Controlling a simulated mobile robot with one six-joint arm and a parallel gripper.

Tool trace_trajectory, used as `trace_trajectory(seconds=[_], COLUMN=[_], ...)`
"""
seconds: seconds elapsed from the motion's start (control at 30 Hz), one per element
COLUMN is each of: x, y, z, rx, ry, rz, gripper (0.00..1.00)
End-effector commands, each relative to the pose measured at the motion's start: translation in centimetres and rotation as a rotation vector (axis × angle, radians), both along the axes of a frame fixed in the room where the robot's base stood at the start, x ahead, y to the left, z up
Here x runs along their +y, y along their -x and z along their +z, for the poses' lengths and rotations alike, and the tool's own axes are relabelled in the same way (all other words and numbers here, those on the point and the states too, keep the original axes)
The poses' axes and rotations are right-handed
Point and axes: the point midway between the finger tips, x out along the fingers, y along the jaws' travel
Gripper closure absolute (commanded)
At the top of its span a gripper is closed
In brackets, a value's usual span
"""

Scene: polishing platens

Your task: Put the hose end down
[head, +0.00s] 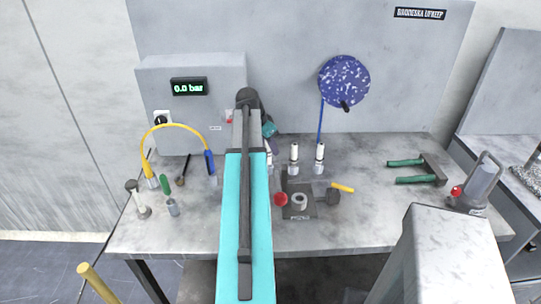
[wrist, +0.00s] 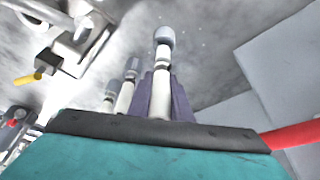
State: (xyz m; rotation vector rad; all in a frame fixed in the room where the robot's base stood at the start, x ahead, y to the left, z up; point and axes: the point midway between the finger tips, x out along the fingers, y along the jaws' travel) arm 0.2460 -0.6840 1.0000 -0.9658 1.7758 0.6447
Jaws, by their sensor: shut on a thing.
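A yellow hose (head: 176,126) arches over the left of the bench, and its blue end (head: 209,162) points down near the bench top. A thin blue hose (head: 321,121) hangs from a speckled blue reel (head: 344,82). My gripper (head: 271,147) is partly hidden behind my teal arm. In the wrist view its purple fingers (wrist: 180,103) are closed around a white cylinder with a grey cap (wrist: 161,62). No hose shows on that cylinder. Two similar cylinders, one white and grey (head: 294,158) and another (head: 319,158), stand to the right.
A dark fixture with a ring (head: 299,202), a red knob (head: 281,199) and a yellow handle (head: 343,187) stands at the bench's middle front. A green-handled tool (head: 408,163) lies right. A grey box (head: 196,110) reads 0.0 bar. Bare bench (head: 376,215) lies front right.

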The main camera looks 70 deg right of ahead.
Motion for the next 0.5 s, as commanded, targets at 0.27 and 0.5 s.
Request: trace_trajectory(seconds=[0.27, 0.5], x=[0.01, 0.07], y=[-0.04, -0.07], z=[-0.41, -0.72], rx=[0.0, 0.001], ry=[0.0, -0.002], rz=[0.001, 0.001], gripper=[1.0, 1.0])
